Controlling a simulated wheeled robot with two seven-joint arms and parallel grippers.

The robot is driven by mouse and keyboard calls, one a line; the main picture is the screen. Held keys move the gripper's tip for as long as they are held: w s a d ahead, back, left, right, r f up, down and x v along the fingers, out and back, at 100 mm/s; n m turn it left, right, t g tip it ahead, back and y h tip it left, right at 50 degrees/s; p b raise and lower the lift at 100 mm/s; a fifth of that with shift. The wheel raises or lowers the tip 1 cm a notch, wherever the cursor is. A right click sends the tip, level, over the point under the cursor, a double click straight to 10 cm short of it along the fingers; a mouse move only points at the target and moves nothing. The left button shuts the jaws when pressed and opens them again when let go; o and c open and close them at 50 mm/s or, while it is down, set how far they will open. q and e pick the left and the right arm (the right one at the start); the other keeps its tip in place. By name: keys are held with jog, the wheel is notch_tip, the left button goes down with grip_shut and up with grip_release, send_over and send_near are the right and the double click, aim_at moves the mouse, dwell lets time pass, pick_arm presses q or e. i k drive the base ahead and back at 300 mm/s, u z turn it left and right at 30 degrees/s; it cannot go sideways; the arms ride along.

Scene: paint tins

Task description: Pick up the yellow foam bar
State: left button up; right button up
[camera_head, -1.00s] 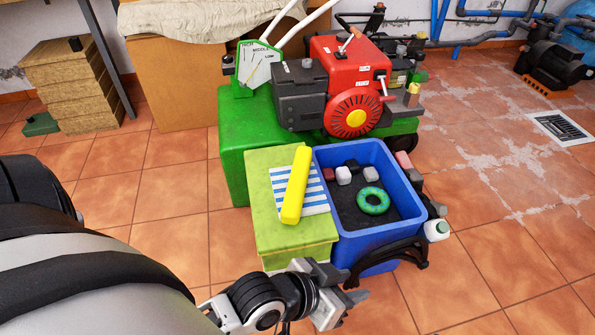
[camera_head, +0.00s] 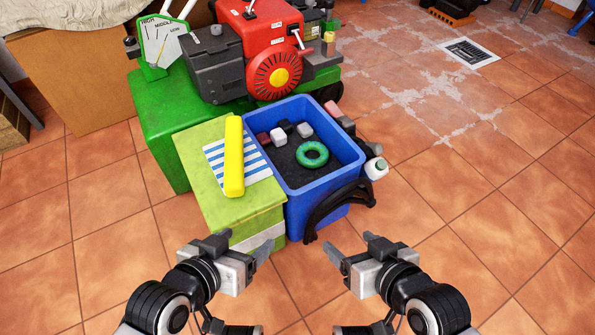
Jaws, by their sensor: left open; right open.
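The yellow foam bar (camera_head: 234,157) lies on a blue-and-white striped cloth (camera_head: 258,168) on top of the yellow-green box (camera_head: 212,198). My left gripper (camera_head: 245,243) is open and empty in front of the box's near side, below the bar in the picture. My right gripper (camera_head: 352,248) is open and empty, in front of the blue bin and apart from it. Neither gripper touches the bar. The whole upper side of the bar is visible.
The blue bin (camera_head: 318,182) stands right of the box, holding a green ring (camera_head: 312,154) and several small blocks. A black curved piece (camera_head: 337,206) hangs at its front. A green machine with a red engine (camera_head: 272,60) stands behind. Tiled floor is clear at the right.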

aim_at(233, 185)
jog(key=k, duration=0.5)
jog(key=z, duration=1)
jog(key=i, duration=0.55)
jog(key=u, duration=0.8)
jog(key=i, duration=0.6)
jog(key=u, duration=0.15)
